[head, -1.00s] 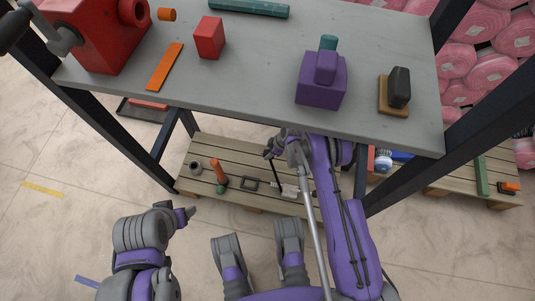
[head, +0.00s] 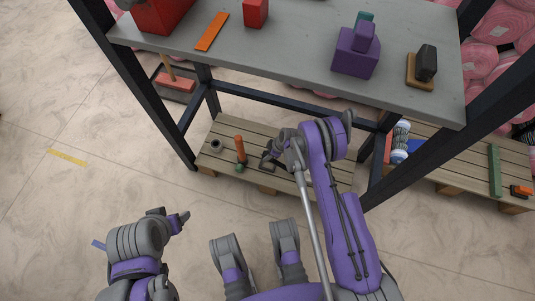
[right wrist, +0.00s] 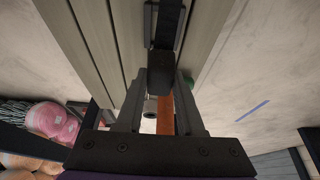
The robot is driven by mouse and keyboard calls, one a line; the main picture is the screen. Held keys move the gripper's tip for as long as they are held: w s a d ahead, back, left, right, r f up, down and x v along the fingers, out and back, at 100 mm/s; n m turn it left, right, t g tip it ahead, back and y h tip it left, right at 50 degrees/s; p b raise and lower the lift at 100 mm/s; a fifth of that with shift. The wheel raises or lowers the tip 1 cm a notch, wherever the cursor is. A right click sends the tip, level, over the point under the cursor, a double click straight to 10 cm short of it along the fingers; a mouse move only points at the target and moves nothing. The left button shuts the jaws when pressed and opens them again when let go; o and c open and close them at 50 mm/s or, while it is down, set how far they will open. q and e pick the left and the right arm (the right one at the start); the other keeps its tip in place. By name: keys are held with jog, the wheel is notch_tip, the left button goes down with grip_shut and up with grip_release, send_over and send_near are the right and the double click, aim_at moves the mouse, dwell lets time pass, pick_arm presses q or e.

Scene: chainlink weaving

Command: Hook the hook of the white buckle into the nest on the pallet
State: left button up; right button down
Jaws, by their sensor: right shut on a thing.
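My right gripper (head: 270,158) is low over the pallet (head: 215,173) under the table. In the right wrist view its fingers (right wrist: 161,85) are closed around a dark block-like piece (right wrist: 160,72), which seems to be the hook of the buckle; no white shows on it. Just beyond it is a dark frame with two side rails (right wrist: 163,22), seemingly the nest, lying on the pallet slats. The dark piece overlaps this frame in the picture; I cannot tell if they touch. My left gripper (head: 181,217) is at lower left, away from the pallet, its jaws unclear.
On the pallet stand an orange-handled tool (head: 240,148) with a green end and a grey ring (head: 216,145). The grey table (head: 300,55) above and its dark legs (head: 192,150) bound the space. A second pallet (head: 470,172) is at right. Open floor lies left.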

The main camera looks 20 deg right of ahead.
jog(key=shift+b, duration=0.35)
notch_tip(320, 180, down, 5)
jog(key=shift+f+b, duration=0.2)
jog(key=shift+b, duration=1)
jog(key=shift+f, duration=0.8)
jog(key=shift+f, duration=0.6)
jog(key=shift+c, duration=2.2)
grip_release()
jog(key=p+v, duration=0.2)
jog(key=v, duration=0.8)
jog(key=shift+r+p, duration=0.35)
jog(key=shift+p, duration=0.05)
jog(key=shift+s+d, duration=0.1)
jog(key=shift+s, duration=0.1)
